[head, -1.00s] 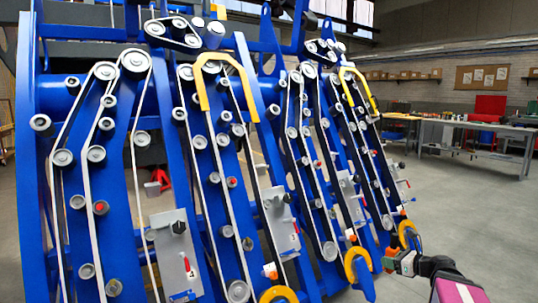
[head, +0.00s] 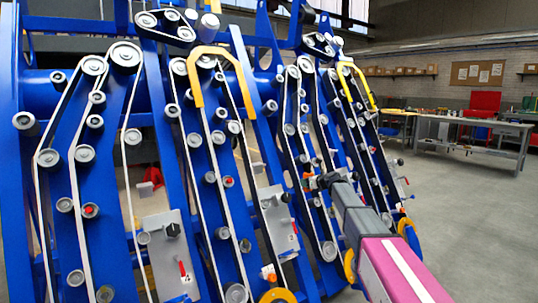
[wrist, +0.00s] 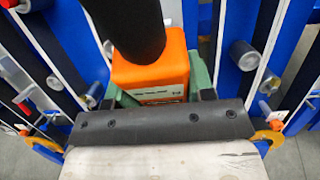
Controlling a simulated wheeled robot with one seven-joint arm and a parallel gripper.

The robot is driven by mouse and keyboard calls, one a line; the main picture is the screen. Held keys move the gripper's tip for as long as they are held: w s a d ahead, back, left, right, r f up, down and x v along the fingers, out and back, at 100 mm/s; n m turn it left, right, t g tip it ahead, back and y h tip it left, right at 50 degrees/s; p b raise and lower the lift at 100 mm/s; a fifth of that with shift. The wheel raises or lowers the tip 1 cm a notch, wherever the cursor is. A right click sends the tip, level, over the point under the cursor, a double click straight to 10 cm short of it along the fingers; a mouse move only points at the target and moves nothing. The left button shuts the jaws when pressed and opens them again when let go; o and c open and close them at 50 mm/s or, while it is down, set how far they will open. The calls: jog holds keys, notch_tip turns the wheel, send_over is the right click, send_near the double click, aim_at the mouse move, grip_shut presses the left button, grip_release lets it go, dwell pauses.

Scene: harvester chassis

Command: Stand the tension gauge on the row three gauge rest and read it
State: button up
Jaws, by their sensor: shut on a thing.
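Grey plates with red levers stand on the rows, one at the centre (head: 277,222) and one lower left (head: 165,255). I cannot tell which part is the row three gauge rest.
Blue chassis beams (head: 110,200) carry several belts and rollers close around my gripper. Yellow hoops (head: 222,52) stick out above, and yellow guards (head: 278,295) sit low. A workbench (head: 470,140) stands far right, with open grey floor (head: 460,220) before it.

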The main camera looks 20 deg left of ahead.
jog(key=w+a+r, duration=0.3)
jog(key=a+r, duration=0.3)
jog(key=a, duration=0.5)
jog(key=w+a+r, duration=0.3)
jog(key=a+r, duration=0.2)
jog(key=a, duration=0.6)
jog(key=shift+w+r, duration=0.2)
jog(key=shift+r, duration=0.2)
jog(key=shift+w+a, duration=1.35)
jog(key=shift+a, duration=0.2)
jog(key=shift+w+a, duration=1.35)
jog(key=shift+a, duration=0.25)
jog(key=shift+w+a, duration=1.35)
jog(key=shift+a, duration=0.2)
jog(key=shift+s+d+f, duration=0.15)
jog(key=shift+f, duration=1.65)
jog(key=shift+f, duration=0.4)
jog(key=o, duration=1)
